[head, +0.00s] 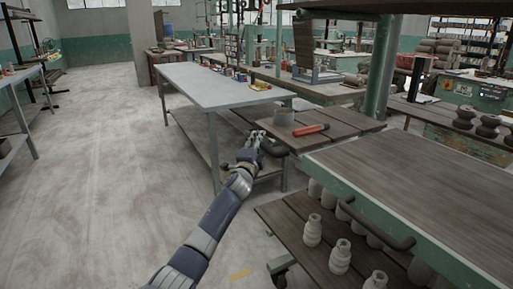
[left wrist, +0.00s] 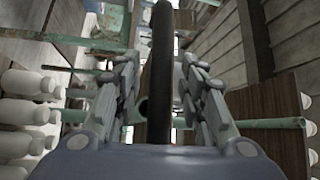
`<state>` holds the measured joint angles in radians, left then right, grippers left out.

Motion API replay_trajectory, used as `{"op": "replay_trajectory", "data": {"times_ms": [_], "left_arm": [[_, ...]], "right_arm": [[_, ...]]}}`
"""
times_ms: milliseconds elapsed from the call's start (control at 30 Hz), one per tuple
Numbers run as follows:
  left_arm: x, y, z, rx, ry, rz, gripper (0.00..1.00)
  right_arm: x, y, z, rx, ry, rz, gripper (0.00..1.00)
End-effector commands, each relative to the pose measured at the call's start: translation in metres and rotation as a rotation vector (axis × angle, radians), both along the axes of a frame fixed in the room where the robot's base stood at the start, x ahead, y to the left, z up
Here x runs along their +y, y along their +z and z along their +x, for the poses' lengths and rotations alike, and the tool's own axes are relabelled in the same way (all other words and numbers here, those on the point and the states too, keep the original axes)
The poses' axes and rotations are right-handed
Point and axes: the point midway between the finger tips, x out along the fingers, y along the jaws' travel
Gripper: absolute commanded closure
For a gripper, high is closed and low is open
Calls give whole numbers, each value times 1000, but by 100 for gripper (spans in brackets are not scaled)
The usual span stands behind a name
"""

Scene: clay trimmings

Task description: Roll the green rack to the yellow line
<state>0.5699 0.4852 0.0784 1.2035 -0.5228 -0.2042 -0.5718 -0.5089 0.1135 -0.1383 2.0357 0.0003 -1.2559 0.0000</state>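The green rack (head: 420,185) stands at the right of the head view, with a green frame, brown plank shelves and a dark curved handle (head: 378,229) on its near side. Another dark handle (head: 273,149) is farther back, beside my left gripper (head: 255,138). In the left wrist view a dark bar (left wrist: 162,70) runs between the two fingers of the left gripper (left wrist: 160,85). The fingers are apart, with a gap on each side of the bar. My right gripper is out of view.
Pale clay pots (head: 340,256) stand on the rack's lower shelf. A grey table (head: 215,87) is just beyond my left gripper. A red-handled tool (head: 311,130) and a round container (head: 284,117) lie on planks nearby. Open floor (head: 90,180) spreads to the left.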

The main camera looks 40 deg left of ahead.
Motion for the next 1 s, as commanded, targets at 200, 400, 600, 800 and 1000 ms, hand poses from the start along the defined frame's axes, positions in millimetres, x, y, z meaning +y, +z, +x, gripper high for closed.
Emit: {"op": "replay_trajectory", "data": {"times_ms": [200,400,600,800,1000], "left_arm": [[-5,-3,-13,1,0,1,62],[-15,-7,-37,2,0,1,62],[-26,-11,-64,2,0,0,62],[-37,-15,-90,2,1,0,62],[-44,-17,-106,2,2,-1,62]], "right_arm": [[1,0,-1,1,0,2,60],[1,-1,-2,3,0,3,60],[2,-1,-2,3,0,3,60],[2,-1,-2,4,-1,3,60],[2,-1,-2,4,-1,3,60]]}}
